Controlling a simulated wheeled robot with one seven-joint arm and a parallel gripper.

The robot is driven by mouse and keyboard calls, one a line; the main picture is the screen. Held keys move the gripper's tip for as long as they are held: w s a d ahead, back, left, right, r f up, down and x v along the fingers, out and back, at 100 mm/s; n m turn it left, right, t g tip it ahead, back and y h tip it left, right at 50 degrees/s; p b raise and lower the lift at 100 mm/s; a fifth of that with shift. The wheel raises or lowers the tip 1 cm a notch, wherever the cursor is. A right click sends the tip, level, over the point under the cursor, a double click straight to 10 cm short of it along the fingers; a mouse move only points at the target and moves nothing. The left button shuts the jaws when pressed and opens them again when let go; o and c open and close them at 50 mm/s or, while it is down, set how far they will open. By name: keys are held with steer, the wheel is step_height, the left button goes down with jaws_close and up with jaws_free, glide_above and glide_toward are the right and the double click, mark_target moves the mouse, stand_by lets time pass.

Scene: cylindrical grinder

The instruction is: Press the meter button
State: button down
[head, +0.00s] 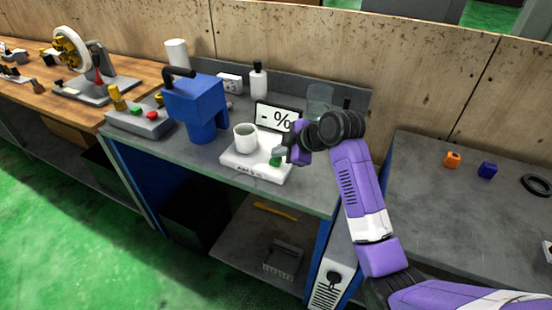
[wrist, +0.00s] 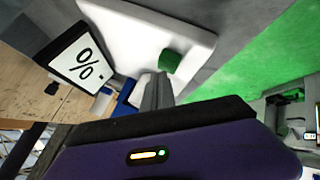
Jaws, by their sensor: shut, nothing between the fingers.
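The meter is a white base (head: 240,168) on the grey bench, with a display reading "- %" (head: 274,119) behind it. A white cup (head: 245,138) stands on the base. The green button (head: 276,162) is at the base's front right and also shows in the wrist view (wrist: 170,61). My gripper (head: 284,155) is shut and empty, with its fingertips very close to the button. In the wrist view the shut fingers (wrist: 157,90) point at the button's near side. I cannot tell whether they touch it.
A blue machine (head: 203,105) stands left of the meter, beside a grey control box (head: 138,122) with green and red buttons. A bottle (head: 258,80) stands behind. The right bench holds an orange block (head: 453,159), a blue block (head: 487,170) and a black ring (head: 537,186).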

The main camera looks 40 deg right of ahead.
mark_target(279, 160)
steer(key=shift+f+b, duration=0.35)
steer(key=shift+f, duration=0.3)
stand_by(0.4)
steer(key=shift+r, duration=0.1)
steer(key=shift+r+p, duration=0.95)
steer(key=shift+r+p, duration=2.05)
steer(key=shift+r, duration=0.5)
